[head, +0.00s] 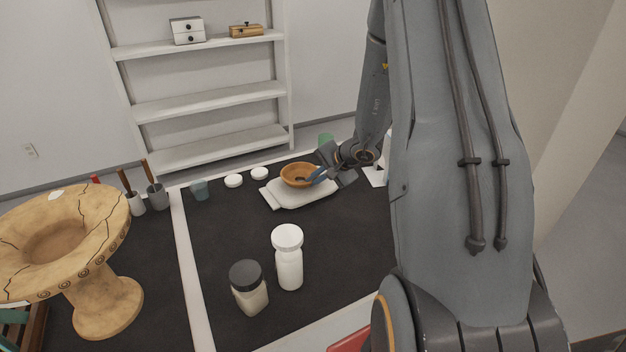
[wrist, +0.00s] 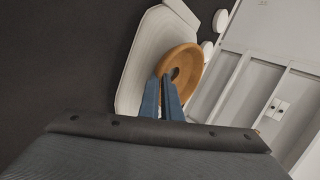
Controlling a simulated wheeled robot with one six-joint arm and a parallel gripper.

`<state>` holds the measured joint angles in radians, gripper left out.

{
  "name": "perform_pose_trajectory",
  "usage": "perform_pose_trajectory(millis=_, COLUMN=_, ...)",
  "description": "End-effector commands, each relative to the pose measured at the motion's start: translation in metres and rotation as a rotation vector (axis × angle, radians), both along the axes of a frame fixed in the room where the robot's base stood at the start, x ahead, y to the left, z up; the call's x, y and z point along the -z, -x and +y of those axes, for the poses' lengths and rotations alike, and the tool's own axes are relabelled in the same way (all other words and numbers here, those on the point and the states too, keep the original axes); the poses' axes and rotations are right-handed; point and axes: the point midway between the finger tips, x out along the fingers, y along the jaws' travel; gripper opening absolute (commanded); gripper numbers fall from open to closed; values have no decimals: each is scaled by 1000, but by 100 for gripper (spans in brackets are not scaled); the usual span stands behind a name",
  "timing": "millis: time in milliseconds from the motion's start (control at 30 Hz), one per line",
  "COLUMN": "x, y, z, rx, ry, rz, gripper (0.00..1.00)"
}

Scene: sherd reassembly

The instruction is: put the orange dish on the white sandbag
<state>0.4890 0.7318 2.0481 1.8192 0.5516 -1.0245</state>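The orange dish (head: 297,174) is a shallow round bowl, seen in the head view over the back part of the white sandbag (head: 300,194). The frames do not clearly show whether it rests on the bag or hangs just above it. My gripper (head: 319,176) reaches in from the right, its blue fingers at the dish's near rim. In the wrist view the two fingers (wrist: 161,80) are close together, with the rim of the dish (wrist: 184,66) between their tips. The sandbag (wrist: 142,60) lies behind and left of the dish there.
A white bottle (head: 288,262) and a dark-lidded jar (head: 249,290) stand in front on the black mat. A large cracked clay vessel (head: 85,250) stands far left.

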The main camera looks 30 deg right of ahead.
Motion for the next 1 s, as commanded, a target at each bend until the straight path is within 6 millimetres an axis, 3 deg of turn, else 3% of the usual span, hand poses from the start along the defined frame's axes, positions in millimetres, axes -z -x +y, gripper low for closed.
perform_pose_trajectory(millis=467, x=5, y=-1, z=0, rx=-1, ry=0, rz=-1, gripper=0)
perform_pose_trajectory(millis=567, x=5, y=0, z=0, rx=0, ry=0, rz=0, gripper=12)
perform_pose_trajectory(millis=1000, x=-2, y=1, z=-1, rx=0, ry=1, rz=-1, gripper=12)
